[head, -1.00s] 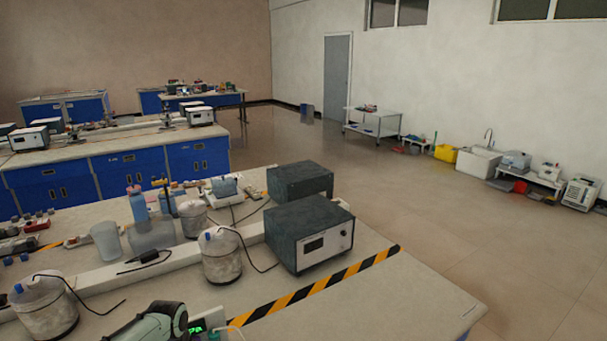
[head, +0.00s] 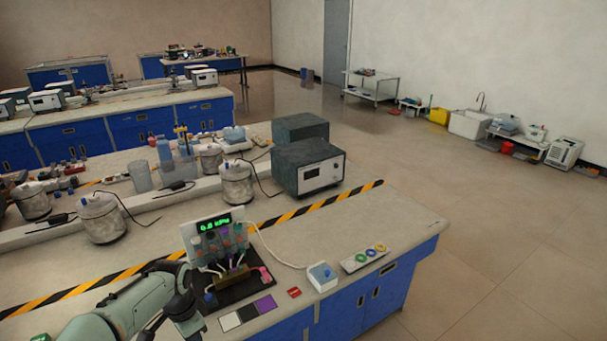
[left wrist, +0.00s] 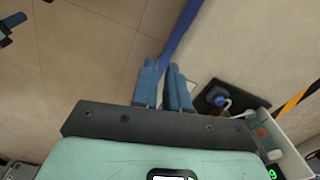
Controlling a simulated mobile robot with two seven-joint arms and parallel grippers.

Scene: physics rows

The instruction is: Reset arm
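My left arm comes in from the lower left in the head view. Its dark gripper (head: 186,308) is over the front edge of the near bench (head: 345,220), beside a black pad with a small device. The fingertips are not clear there. In the left wrist view my left gripper (left wrist: 161,66) has two blue fingers with a narrow gap and nothing between them. A dark blue shape (left wrist: 10,24) at the upper left corner may be part of my right gripper; its fingers cannot be made out. My right arm does not show in the head view.
A pressure display unit (head: 213,229) with coloured parts stands right by my left gripper. A white box with a blue top (head: 322,277) and a panel with coloured rings (head: 366,256) lie to the right. Grey instrument boxes (head: 307,168) stand behind.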

